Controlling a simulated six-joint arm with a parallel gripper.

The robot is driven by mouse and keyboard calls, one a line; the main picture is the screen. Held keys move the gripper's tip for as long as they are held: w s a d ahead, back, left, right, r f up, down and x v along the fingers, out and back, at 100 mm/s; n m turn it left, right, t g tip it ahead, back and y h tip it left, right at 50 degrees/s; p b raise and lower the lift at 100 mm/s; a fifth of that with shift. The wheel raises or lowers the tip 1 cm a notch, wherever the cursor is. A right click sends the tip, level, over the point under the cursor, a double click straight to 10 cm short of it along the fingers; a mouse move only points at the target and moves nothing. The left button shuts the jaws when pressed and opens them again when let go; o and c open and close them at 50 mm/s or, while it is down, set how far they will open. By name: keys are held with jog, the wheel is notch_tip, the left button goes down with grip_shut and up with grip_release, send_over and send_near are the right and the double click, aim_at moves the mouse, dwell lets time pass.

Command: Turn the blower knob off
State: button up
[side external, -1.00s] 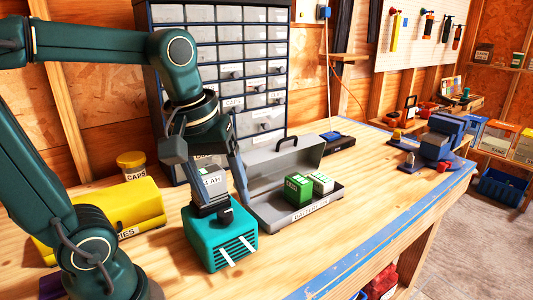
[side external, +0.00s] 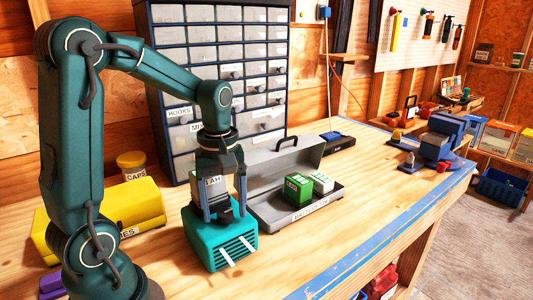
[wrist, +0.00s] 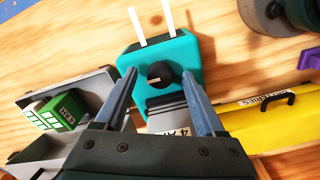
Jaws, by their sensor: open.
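The blower (side external: 222,250) is a teal box on the bench with a slatted front and two white strips. The wrist view also shows the blower (wrist: 186,52). Its round black knob (wrist: 160,73) is on the top face, with a pale mark towards the left in that view. A grey battery labelled "4 AH" (wrist: 170,119) sits at the blower's back. My gripper (side external: 224,217) points down over the blower, open. In the wrist view its fingertips are on either side of the knob, with visible gaps. I cannot tell their exact height.
An open grey case (side external: 262,213) with green and white batteries (side external: 299,188) stands close right of the blower. A yellow case (side external: 133,207) and a yellow-lidded jar (side external: 131,163) are on the left. A drawer cabinet (side external: 215,60) stands behind. The bench front is clear.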

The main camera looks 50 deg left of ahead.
grip_shut()
jog(key=shift+m, duration=0.4)
jog(key=m, duration=0.3)
jog(key=shift+m, duration=0.4)
jog(key=m, duration=1.3)
jog(key=shift+m, duration=0.3)
